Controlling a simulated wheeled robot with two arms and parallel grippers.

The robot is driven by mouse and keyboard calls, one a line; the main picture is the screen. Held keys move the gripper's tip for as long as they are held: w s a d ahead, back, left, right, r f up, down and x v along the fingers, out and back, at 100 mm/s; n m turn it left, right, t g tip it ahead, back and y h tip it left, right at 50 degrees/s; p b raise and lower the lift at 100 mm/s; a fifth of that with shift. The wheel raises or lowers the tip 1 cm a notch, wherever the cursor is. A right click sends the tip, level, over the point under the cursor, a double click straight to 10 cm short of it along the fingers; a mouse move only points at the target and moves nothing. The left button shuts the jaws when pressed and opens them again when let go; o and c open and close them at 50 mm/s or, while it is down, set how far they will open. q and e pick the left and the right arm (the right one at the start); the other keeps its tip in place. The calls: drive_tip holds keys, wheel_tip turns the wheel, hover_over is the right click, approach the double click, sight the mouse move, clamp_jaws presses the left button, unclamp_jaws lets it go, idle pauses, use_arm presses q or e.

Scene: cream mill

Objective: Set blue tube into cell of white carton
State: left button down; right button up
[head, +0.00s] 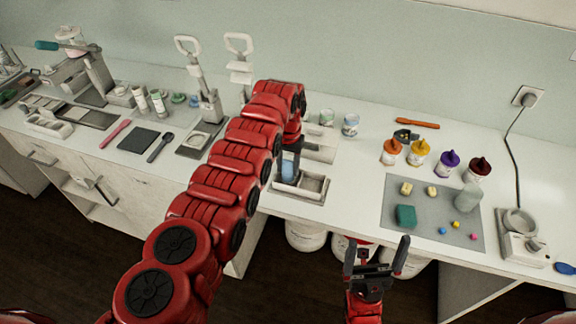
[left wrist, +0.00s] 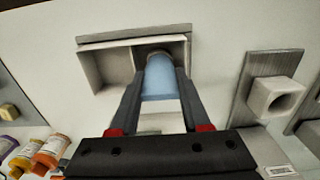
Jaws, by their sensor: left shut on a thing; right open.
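The blue tube (head: 288,170) is between the fingers of my left gripper (head: 287,166), which is shut on it. The white carton (head: 323,191) stands near the front edge of the counter, just below and beside the tube. In the left wrist view the tube (left wrist: 160,82) points into the right of the carton's two visible cells, and the carton's rim (left wrist: 105,42) shows around them. The left cell looks empty. I cannot tell how deep the tube sits. My right gripper (head: 375,268) is open and empty in front of the counter.
A grey mat (head: 402,229) with a green block (head: 405,216) and small pieces lies to the right. Several colour-capped bottles stand behind it, including a purple-capped one (head: 447,163). Two jars stand behind the carton, one of them bluish (head: 350,125). White buckets (head: 305,236) sit below the counter.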

use_arm(q)
drive_tip(key=shift+c, duration=1.4)
unclamp_jaws()
drive_tip(key=shift+r, duration=0.1)
wheel_tip(320, 180, up, 3)
drive_tip(key=shift+f+p, duration=0.1)
drive_tip(key=shift+p, duration=1.1)
wheel_tip(320, 180, up, 3)
drive_tip(key=shift+p, duration=0.6)
